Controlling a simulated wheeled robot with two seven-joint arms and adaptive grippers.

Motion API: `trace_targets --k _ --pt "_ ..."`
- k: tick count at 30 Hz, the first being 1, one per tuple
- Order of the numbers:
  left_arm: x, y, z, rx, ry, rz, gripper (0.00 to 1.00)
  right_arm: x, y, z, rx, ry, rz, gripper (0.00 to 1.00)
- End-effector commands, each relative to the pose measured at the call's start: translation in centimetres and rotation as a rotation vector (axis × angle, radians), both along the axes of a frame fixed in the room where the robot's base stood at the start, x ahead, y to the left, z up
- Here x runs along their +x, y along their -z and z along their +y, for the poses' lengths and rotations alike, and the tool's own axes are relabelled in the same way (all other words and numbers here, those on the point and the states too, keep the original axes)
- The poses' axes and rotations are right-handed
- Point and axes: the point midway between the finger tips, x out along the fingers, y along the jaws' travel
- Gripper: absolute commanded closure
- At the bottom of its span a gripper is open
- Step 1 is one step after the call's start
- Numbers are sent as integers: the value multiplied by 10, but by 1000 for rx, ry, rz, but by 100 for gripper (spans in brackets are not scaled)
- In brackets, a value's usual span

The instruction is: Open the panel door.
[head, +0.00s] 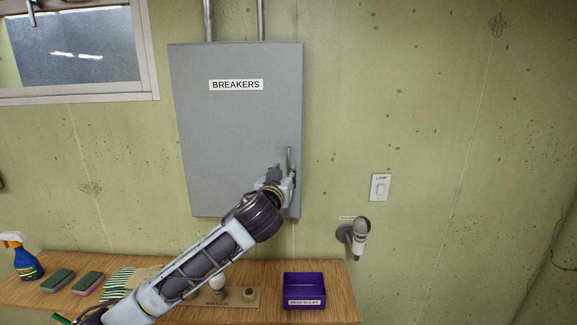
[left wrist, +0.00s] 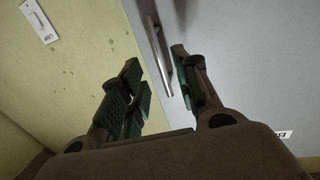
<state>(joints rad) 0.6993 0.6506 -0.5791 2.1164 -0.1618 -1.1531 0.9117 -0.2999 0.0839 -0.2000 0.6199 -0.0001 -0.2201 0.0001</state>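The grey panel door (head: 225,130), labelled BREAKERS, is on the wall and looks shut. Its upright metal handle (head: 289,160) is near the lower right edge. My left gripper (head: 282,174) is at the handle's lower part, with its fingers partly hidden by the wrist. In the left wrist view the fingers (left wrist: 158,82) are apart, and the handle (left wrist: 160,55) shows between and beyond them, nearer the right finger. I cannot tell if it touches. The panel door (left wrist: 235,60) fills the right of that view. My right gripper is not in view.
A wooden bench (head: 345,301) below holds a purple bin (head: 304,291), sponges (head: 58,280) and a blue spray bottle (head: 26,260). A lamp switch (head: 380,187) and a wall lamp (head: 357,236) are right of the panel.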

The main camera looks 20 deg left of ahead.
Motion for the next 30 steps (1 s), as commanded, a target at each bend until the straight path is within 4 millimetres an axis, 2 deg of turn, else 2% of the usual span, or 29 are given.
trace_targets --k 18,30 --pt "54 -1 5 1 -1 0 68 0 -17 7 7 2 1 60" --pt "63 0 5 -1 0 -1 68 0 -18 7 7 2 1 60"
